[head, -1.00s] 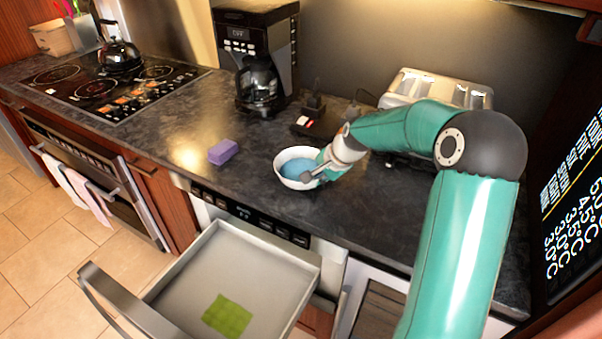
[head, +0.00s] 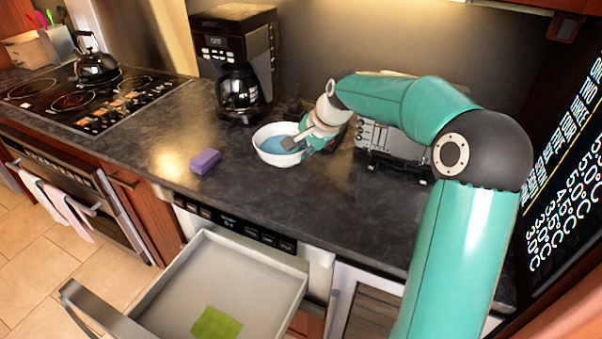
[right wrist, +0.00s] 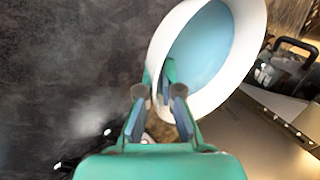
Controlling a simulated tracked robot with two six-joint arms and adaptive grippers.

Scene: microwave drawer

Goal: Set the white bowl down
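The white bowl (head: 264,153) with a blue inside is over the dark counter in the head view, in front and to the right of the coffee maker. My right gripper (head: 303,138) is at the bowl's right rim. In the right wrist view, the bowl (right wrist: 253,30) fills the upper right, and the fingers of my right gripper (right wrist: 159,80) straddle its rim, one inside and one outside. The gripper is shut on the bowl's rim. I cannot tell whether the bowl's base touches the counter. My left gripper is not in view.
A purple block (head: 205,161) lies left of the bowl. An open drawer (head: 180,300) holding a green cloth (head: 216,324) sticks out below. The counter (head: 245,190) in front of the bowl is clear.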

